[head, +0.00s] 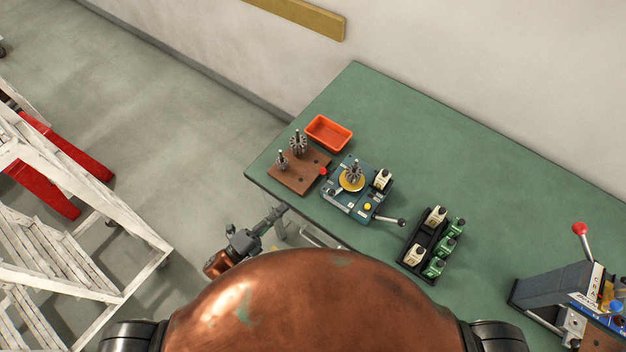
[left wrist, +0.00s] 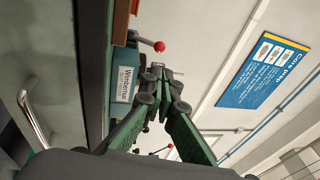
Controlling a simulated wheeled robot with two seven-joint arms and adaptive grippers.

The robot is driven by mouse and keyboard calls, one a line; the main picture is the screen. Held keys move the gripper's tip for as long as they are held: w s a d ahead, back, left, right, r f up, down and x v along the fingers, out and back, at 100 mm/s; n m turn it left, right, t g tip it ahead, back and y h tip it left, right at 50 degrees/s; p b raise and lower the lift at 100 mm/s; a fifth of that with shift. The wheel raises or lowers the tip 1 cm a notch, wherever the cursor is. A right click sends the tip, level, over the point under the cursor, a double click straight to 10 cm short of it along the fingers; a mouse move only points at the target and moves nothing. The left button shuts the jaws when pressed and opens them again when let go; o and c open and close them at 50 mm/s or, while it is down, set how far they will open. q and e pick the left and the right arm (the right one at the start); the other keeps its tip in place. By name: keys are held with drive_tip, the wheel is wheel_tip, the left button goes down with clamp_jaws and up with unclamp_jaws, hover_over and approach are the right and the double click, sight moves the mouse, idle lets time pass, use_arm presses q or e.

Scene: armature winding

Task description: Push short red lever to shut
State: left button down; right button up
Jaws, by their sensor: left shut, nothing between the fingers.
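A short lever with a red ball knob (head: 323,171) sticks out from the left side of the blue-grey winding machine (head: 338,203) on the green table. The red knob also shows in the left wrist view (left wrist: 159,46), beyond and slightly left of my fingertips. My left gripper (head: 280,211) is at the table's front left edge, in front of the machine and apart from the lever. In the left wrist view its green fingers (left wrist: 163,75) are together with nothing between them. My right gripper is not in either view.
A wooden block (head: 312,183) with armatures and an orange bin (head: 329,133) stand by the machine. A black rack (head: 423,262) of bottles and a machine with a tall red-knobbed lever (head: 580,230) stand further right. The table's back is clear.

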use_arm(q)
drive_tip(key=p+x, duration=0.1)
drive_tip(key=x, duration=1.3)
drive_tip(key=shift+w+a, duration=0.1)
drive_tip(key=shift+w, duration=0.05)
